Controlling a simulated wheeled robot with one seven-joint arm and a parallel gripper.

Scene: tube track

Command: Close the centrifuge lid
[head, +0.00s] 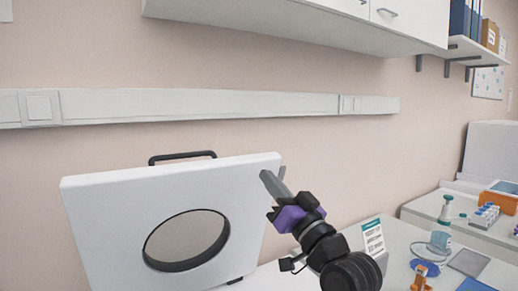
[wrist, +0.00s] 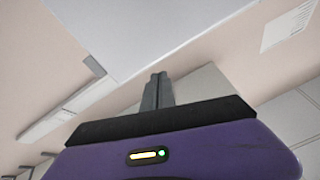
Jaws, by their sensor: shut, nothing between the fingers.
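The centrifuge lid (head: 110,215) stands raised in the head view, a white panel with a round dark-rimmed window (head: 187,240) and a black handle (head: 182,157) on its top edge. My gripper (head: 272,183) is at the lid's upper right corner, its grey fingers shut with nothing between them. In the wrist view the shut fingers (wrist: 157,92) point towards a pale flat panel (wrist: 150,25), likely the lid. I cannot tell whether the fingers touch it. The centrifuge body below the lid is out of view.
Wall cabinets (head: 300,20) hang above.

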